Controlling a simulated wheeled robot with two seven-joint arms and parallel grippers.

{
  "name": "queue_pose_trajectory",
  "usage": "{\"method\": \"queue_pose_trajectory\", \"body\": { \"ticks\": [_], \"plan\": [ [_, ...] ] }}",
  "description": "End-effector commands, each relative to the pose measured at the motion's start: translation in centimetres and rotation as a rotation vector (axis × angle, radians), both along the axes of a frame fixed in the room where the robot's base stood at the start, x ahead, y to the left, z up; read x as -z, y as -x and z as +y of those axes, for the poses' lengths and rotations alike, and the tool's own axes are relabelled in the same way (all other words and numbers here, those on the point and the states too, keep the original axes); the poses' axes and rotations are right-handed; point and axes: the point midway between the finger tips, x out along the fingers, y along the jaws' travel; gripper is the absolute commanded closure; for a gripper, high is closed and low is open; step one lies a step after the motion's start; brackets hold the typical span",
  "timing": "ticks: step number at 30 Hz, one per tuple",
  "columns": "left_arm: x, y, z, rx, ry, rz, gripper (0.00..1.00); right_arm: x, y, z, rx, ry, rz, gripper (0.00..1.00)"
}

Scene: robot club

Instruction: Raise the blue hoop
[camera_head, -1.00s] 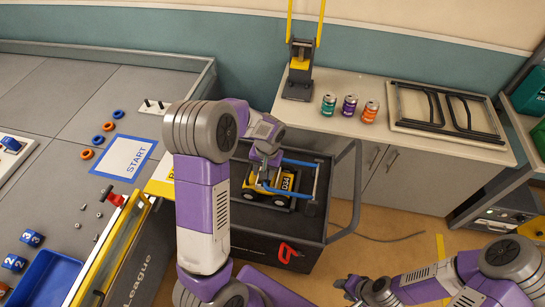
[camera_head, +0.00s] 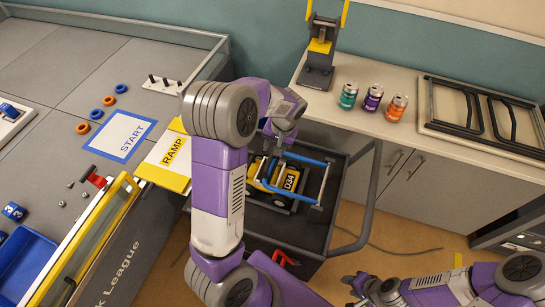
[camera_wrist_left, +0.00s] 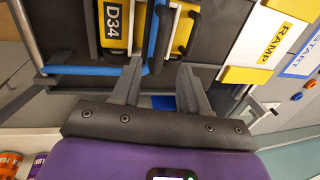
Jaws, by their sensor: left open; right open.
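The blue hoop (camera_head: 308,160) is a thin blue bar frame around and over the yellow toy robot (camera_head: 285,178) marked D34, on the black cart. It also shows in the left wrist view (camera_wrist_left: 88,71), where one blue length ends near the gap between my fingertips. My left gripper (camera_head: 272,145) is by the hoop's far left corner in the head view; the arm partly hides it. In the left wrist view (camera_wrist_left: 160,68) its fingers are apart with nothing clearly held. My right gripper (camera_head: 357,288) is open and empty at the lower right, away from the cart.
The black cart (camera_head: 345,165) has a grey push handle (camera_head: 372,195) on its right. A cabinet (camera_head: 440,158) behind holds three cans (camera_head: 372,97), a black frame and a yellow-and-grey stand (camera_head: 320,50). The playing-field table (camera_head: 60,110) and yellow ramp (camera_head: 170,160) are at left.

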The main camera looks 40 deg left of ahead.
Motion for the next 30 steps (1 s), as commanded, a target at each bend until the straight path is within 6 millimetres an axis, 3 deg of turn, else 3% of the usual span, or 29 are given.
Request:
{"method": "queue_pose_trajectory", "body": {
  "ticks": [3,9,21,30],
  "plan": [
    [2.3,0.2,0.4,-0.002,0.0,0.004,0.56,0.8,0.0,0.0,0.0,0.0,0.0,0.58],
    [4.9,0.3,0.9,-0.002,0.001,0.003,0.56,1.5,0.0,0.0,0.0,0.0,0.0,0.58],
    [5.6,0.4,1.1,-0.001,0.0,0.0,0.56,1.6,0.0,0.0,0.0,0.0,0.0,0.58],
    [5.6,0.4,1.1,0.0,0.0,0.0,1.0,1.6,0.0,0.0,0.0,0.0,0.0,0.58]
  ]
}}
